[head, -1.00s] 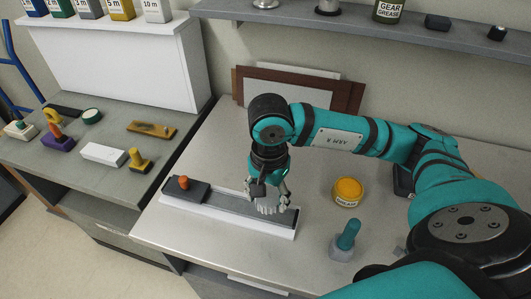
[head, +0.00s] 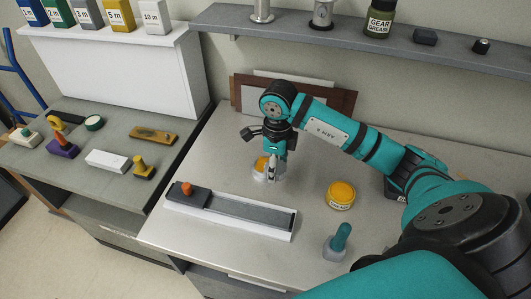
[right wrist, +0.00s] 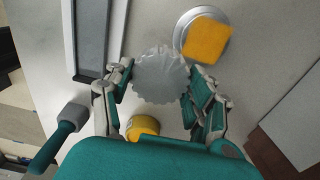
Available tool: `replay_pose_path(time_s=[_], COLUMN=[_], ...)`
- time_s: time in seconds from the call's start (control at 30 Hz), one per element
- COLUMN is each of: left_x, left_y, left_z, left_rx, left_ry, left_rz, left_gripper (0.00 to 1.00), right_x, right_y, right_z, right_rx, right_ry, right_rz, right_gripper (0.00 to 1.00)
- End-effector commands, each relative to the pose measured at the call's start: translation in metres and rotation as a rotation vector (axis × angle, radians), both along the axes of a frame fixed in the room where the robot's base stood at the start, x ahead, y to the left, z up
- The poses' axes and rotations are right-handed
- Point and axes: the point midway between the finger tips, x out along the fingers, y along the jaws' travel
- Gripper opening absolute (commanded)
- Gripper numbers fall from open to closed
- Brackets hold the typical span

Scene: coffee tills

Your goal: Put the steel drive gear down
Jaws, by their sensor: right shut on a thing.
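The steel drive gear (right wrist: 160,75), a pale toothed disc, is between the fingers of my right gripper (right wrist: 162,88) in the right wrist view. The fingers are shut on its sides. In the head view my right gripper (head: 272,174) is over the back half of the bench, behind the long white tray (head: 270,228); the gear is hard to make out there. A round metal dish (right wrist: 181,38) with a yellow square pad (right wrist: 207,40) lies just beyond the gear, apart from it in the right wrist view. My left gripper is not in view.
The tray holds a grey strip and an orange knob (head: 187,188). Framed boards (head: 243,95) lean at the back. A shelf (head: 350,36) hangs above.

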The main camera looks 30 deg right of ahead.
Motion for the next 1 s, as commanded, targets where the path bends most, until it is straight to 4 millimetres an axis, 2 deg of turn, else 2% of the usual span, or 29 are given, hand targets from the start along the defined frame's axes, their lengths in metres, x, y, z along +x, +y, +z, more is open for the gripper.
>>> replay_pose_path(time_s=[0.03,0.1,0.3,0.5,0.73,1.0], left_x=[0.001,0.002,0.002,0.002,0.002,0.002], left_y=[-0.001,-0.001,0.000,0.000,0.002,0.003], left_z=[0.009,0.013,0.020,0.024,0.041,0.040], left_rx=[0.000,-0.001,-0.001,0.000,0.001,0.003], left_ry=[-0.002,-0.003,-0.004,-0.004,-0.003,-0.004], left_rz=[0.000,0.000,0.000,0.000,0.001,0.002], left_gripper=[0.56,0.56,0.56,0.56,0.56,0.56], right_x=[0.014,0.029,0.057,0.069,0.068,0.069], right_y=[-0.001,-0.004,-0.011,-0.014,-0.013,-0.014], right_z=[0.004,0.003,-0.003,-0.004,-0.035,-0.041], right_rx=[0.004,0.004,0.002,0.001,0.001,0.000], right_ry=[-0.002,-0.002,-0.002,-0.002,0.000,-0.003], right_rz=[-0.004,-0.004,-0.001,0.000,0.001,0.003], right_gripper=[0.00,0.00,0.00,0.00,0.00,0.00])
